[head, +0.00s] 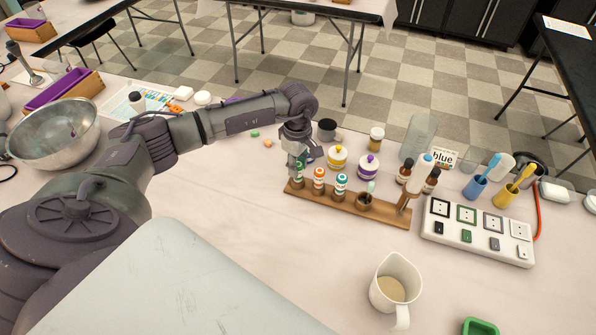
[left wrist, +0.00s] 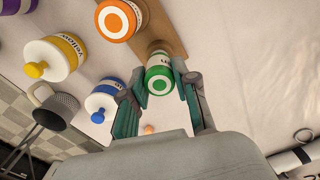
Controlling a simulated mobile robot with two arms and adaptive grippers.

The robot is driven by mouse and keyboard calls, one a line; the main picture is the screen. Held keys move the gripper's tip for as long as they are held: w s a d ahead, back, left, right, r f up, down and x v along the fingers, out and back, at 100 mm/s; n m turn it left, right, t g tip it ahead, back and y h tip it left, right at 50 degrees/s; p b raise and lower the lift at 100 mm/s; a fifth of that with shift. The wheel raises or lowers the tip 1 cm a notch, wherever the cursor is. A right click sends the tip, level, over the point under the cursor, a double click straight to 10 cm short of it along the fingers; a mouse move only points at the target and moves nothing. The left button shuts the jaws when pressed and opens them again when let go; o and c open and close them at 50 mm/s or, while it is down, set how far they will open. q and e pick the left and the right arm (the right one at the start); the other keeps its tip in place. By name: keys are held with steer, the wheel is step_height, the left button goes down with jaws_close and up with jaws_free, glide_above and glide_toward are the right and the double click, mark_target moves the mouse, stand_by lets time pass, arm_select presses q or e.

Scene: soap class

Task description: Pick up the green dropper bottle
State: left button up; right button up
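The green dropper bottle (left wrist: 159,78) has a white cap top with a green ring. In the head view it (head: 298,183) stands at the left end of a wooden rack (head: 385,214), partly hidden by my gripper. My left gripper (head: 297,160) points down over that end. In the left wrist view its fingers (left wrist: 158,92) are apart, one on each side of the green bottle, with gaps visible. An orange bottle (head: 319,180) stands beside it, and a teal-labelled bottle (head: 340,184) stands further right. My right gripper is not in view.
Yellow (head: 337,157) and purple (head: 368,167) paint jars stand behind the rack. A measuring jug (head: 394,285) is in front, a white switch panel (head: 478,238) to the right, a metal bowl (head: 55,135) far left. The table in front of the rack is mostly clear.

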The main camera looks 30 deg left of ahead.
arm_select(q)
steer(key=shift+r, duration=0.6)
step_height(320, 180, up, 3)
steer(key=shift+f+b, duration=0.1)
steer(key=shift+b, duration=0.55)
steer(key=s+d+r, duration=0.5)
steer(key=d+r, duration=0.5)
steer(key=r, duration=0.1)
steer(key=shift+s, duration=0.4)
